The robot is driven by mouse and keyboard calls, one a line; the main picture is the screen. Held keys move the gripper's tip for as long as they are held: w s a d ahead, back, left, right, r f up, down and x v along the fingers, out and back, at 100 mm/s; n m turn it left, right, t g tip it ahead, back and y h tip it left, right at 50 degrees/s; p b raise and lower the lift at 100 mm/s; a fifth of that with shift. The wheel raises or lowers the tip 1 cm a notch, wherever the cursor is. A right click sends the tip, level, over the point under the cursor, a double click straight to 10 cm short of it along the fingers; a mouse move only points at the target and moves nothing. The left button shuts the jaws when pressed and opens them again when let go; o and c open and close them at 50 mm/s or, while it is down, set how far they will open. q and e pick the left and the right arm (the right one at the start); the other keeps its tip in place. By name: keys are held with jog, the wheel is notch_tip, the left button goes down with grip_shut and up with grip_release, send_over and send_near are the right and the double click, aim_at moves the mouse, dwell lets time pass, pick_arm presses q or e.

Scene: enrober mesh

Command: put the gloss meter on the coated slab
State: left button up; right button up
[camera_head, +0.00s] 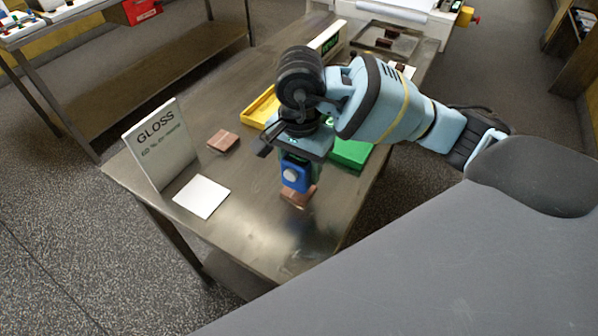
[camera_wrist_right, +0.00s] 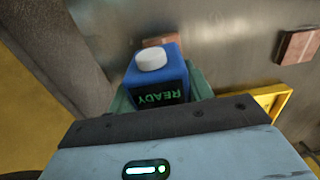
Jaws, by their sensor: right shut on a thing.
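The gloss meter (camera_head: 294,174) is a blue box with a white round knob, and its dark face reads READY in the right wrist view (camera_wrist_right: 160,78). My right gripper (camera_head: 297,158) is shut on it, pointing down over the near part of the steel table. A brown slab (camera_head: 298,198) lies just below the meter, partly hidden by it; its edge shows behind the meter in the wrist view (camera_wrist_right: 160,41). I cannot tell whether meter and slab touch. A second brown slab (camera_head: 223,141) lies farther left, flat and clear of the gripper. My left gripper is out of view.
A white sign reading GLOSS (camera_head: 158,145) stands at the table's left edge, with a white square (camera_head: 203,196) beside it. A yellow tray (camera_head: 260,108) and a green item (camera_head: 351,154) lie near my right arm. A dark tray (camera_head: 408,42) is at the back.

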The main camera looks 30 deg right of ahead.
aim_at(299, 175)
jog(key=shift+w, duration=0.1)
jog(key=shift+w+d, duration=0.1)
jog(key=shift+w, duration=0.25)
jog(key=shift+f, duration=1.8)
jog(key=shift+f, duration=0.1)
jog(key=shift+f, duration=0.1)
jog(key=o, duration=1.1)
notch_tip(299, 175, up, 12)
jog(key=shift+r+p, duration=0.2)
jog(key=shift+p, duration=0.25)
